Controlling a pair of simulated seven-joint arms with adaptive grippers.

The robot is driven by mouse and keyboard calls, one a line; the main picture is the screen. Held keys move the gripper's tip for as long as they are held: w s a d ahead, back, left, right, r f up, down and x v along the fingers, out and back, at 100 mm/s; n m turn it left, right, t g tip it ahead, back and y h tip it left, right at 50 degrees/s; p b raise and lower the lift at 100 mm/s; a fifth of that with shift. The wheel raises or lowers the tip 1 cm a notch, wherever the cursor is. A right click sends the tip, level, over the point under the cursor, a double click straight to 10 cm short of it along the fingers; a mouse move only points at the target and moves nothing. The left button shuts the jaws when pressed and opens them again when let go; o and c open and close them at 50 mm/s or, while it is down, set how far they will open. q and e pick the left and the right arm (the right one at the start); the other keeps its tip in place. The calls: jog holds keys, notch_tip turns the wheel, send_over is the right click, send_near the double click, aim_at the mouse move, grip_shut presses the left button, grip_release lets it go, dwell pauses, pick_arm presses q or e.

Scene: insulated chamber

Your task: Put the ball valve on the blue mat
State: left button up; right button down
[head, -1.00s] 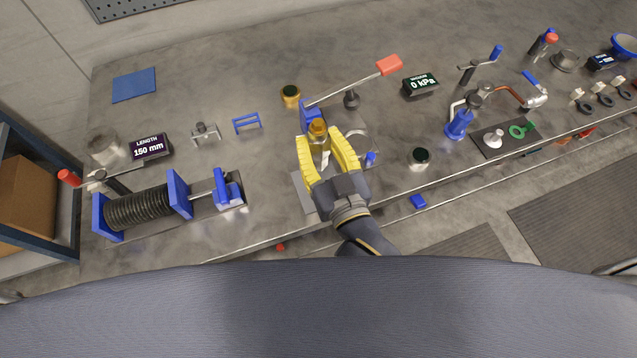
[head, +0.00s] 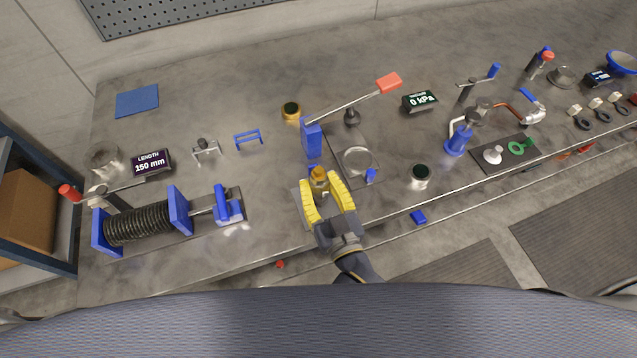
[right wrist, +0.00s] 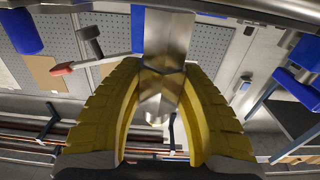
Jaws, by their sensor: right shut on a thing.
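My right gripper (head: 320,185) is shut on a metal fitting with a brass-coloured top, which I take to be the ball valve (head: 318,174). It is between the yellow fingertips, near the front of the bench. In the right wrist view, a shiny angular metal body (right wrist: 163,80) sits between the yellow fingers; its far end is cut off by the top edge. I cannot tell whether it touches the bench. The blue mat (head: 137,100) lies flat and bare at the back left of the bench. My left gripper is not in view.
A blue post (head: 312,140) with a red-ended lever stands just behind the gripper. A spring rig (head: 138,219), a length display (head: 151,161) and a small blue stand (head: 248,138) are to the left. The bench between the mat and the brass cup (head: 291,111) is mostly clear.

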jog(key=shift+f, duration=0.25)
jog(key=c, duration=1)
grip_release()
